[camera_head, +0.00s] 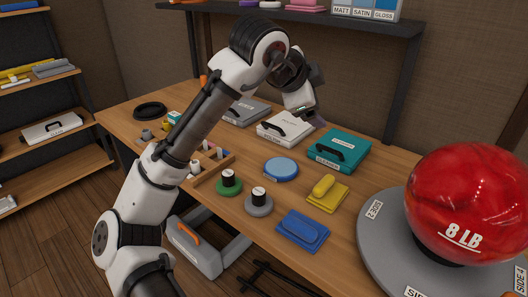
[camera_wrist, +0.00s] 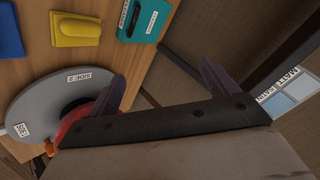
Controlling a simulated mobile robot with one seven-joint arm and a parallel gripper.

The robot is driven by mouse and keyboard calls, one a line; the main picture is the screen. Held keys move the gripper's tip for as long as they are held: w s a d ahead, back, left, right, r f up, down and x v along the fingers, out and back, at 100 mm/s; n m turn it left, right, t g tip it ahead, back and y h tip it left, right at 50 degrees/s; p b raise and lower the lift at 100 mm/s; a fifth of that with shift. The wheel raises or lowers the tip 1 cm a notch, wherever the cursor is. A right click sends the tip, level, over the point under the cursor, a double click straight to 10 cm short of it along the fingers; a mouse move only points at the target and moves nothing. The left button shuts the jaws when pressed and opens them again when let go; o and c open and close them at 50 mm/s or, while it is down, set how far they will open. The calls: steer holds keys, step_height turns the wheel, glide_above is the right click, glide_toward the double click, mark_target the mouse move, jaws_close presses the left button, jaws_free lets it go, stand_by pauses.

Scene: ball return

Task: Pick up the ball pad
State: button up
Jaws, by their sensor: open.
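No item carries a readable "ball pad" label, so I cannot tell which one it is. Pads on the table are a blue rectangular one (camera_head: 302,231), a yellow one with a rounded grip (camera_head: 326,192) and a round blue one (camera_head: 281,169). The blue one (camera_wrist: 8,32) and yellow one (camera_wrist: 76,29) also show in the wrist view. A red ball marked 8 LB (camera_head: 468,200) rests on a grey disc (camera_head: 385,243). My gripper (camera_head: 314,118) is raised over the back of the table, apart from the pads. Its fingers (camera_wrist: 163,90) are spread and empty.
A teal case (camera_head: 339,150), a white case (camera_head: 284,129) and a grey case (camera_head: 245,112) lie along the back. A green-based knob (camera_head: 229,186) and a grey-based knob (camera_head: 259,204) stand in front. A dark shelf (camera_head: 300,18) overhangs the rear.

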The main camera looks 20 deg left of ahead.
steer(key=s+a+f+g+y, duration=0.2)
steer(key=a+f+g, duration=0.1)
steer(key=f+g, duration=0.1)
steer(key=g+y, duration=0.2)
steer(key=g, duration=0.3)
glide_above(258, 191)
step_height(258, 191, down, 4)
steer(key=f, duration=0.1)
step_height(258, 191, down, 7)
steer(key=shift+r, duration=0.15)
steer(key=shift+f, duration=3.1)
steer(key=c, duration=1.1)
